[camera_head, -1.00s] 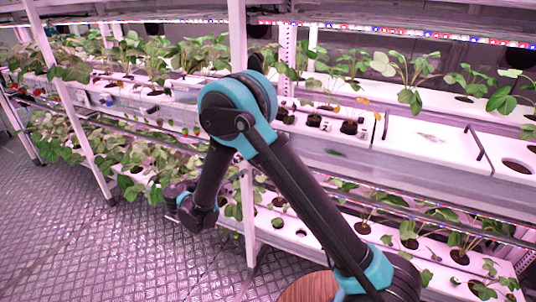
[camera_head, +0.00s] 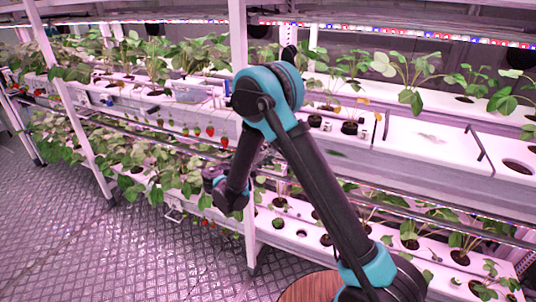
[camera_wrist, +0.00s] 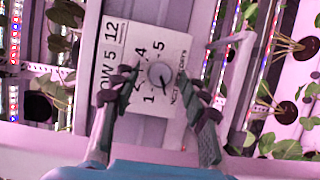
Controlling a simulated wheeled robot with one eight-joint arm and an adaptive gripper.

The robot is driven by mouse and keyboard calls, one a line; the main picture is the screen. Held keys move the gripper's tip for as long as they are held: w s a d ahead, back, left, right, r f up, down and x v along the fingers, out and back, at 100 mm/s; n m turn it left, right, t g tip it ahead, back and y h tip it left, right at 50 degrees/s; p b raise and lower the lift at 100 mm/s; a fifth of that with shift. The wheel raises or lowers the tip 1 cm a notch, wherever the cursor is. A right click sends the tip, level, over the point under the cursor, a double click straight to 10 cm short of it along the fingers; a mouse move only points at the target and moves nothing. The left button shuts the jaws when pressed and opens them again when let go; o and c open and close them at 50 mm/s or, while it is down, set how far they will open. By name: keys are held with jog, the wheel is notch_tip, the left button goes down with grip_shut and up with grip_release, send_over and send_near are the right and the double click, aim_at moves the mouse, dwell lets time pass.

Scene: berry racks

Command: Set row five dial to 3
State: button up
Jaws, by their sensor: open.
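A white panel (camera_wrist: 133,45) carries the printed text "ROW 5" and a number scale that appears to run from 1 to 5. A round grey dial (camera_wrist: 160,75) sits in the middle of the scale; its exact setting is too small to tell. The panel looks turned sideways in the wrist view. My gripper (camera_wrist: 159,79) is open, with one dark finger on each side of the dial and a gap between each finger and the dial. In the head view my arm's end is in front of the lower rack, and the dial cannot be made out there.
The upper white planting trough (camera_head: 425,138) and the lower trough (camera_head: 292,230) hold strawberry plants. A white rack post (camera_head: 250,225) stands close beside my wrist. Red berries (camera_head: 224,142) hang left of my arm. The grey floor (camera_head: 110,245) is clear.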

jog(key=shift+c, duration=0.6)
grip_shut()
jog(key=shift+m, duration=0.4)
jog(key=m+g+y, duration=0.1)
jog(key=m, duration=0.2)
jog(key=shift+r, duration=0.2)
jog(key=shift+s+d+r+m+t+y, duration=0.1)
jog(key=shift+d+m+t+y, duration=0.15)
jog(key=shift+m+y, duration=1.6)
jog(key=shift+s+d+r+m+t+y, duration=0.15)
jog(key=shift+m+y, duration=0.95)
jog(key=shift+m, duration=1.6)
jog(key=shift+d+f+m+t+y, duration=0.1)
jog(key=shift+d+m+t+y, duration=0.2)
jog(key=shift+m+y, duration=1.55)
jog(key=shift+m+h, duration=0.3)
jog(key=shift+m, duration=0.2)
